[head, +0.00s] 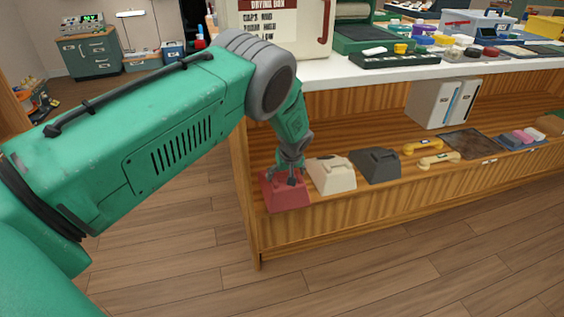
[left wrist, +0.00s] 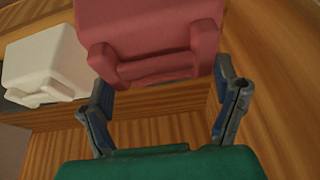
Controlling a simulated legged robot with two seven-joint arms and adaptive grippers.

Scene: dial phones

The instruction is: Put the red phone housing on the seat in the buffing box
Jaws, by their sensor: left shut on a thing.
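The red phone housing (head: 285,194) sits on the left end of the wooden lower shelf in the head view. My left gripper (head: 290,178) reaches down to it and is shut on its upper part. In the left wrist view the red housing (left wrist: 150,40) fills the top middle, with the fingers of my left gripper (left wrist: 162,95) on either side of its cradle end. I cannot tell whether the housing is lifted off the shelf. The buffing box and its seat are not identifiable in these views. My right gripper is not in view.
A cream housing (head: 333,174) stands close to the right of the red one, then a dark grey housing (head: 376,165).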

